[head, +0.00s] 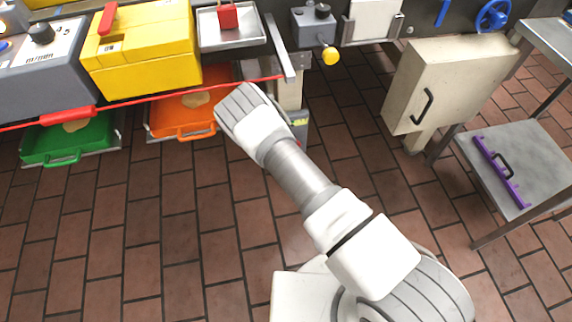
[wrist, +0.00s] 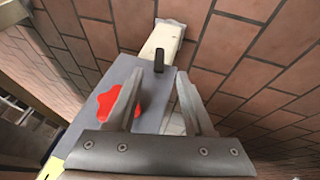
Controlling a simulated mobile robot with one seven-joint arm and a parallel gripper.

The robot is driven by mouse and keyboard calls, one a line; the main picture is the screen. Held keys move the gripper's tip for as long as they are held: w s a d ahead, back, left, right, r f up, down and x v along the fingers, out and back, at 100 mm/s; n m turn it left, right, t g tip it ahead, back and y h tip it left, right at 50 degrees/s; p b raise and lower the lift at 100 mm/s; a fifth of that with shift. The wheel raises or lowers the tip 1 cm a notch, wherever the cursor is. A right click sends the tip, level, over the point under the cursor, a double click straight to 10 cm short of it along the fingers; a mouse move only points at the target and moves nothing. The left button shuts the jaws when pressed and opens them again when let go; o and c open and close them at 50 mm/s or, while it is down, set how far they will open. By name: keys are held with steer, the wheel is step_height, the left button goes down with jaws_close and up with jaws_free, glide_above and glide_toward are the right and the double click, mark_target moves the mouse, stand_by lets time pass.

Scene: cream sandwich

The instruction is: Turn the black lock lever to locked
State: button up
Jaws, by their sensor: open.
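The black lock lever (wrist: 158,62) is a short dark bar in the wrist view, standing at the far edge of a grey box (wrist: 148,118) with a red patch (wrist: 97,104) on its face. My gripper (wrist: 160,80) is open and empty, with its fingers pointing toward the lever. The lever shows in the gap between the fingertips; I cannot tell whether either finger touches it. In the head view, part of a grey box (head: 301,131) shows beside my arm. The lever and my fingers are hidden there.
A cream post (wrist: 162,40) stands past the lever. Above the box are a counter tray (head: 258,46) and a yellow-knobbed unit (head: 316,26). An orange tray (head: 180,121) lies left of my arm, a cream cabinet (head: 455,80) right. Tiled floor is open below.

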steer(key=b+x, duration=0.3)
steer(key=x, duration=0.5)
steer(key=shift+w, duration=0.1)
jaws_close()
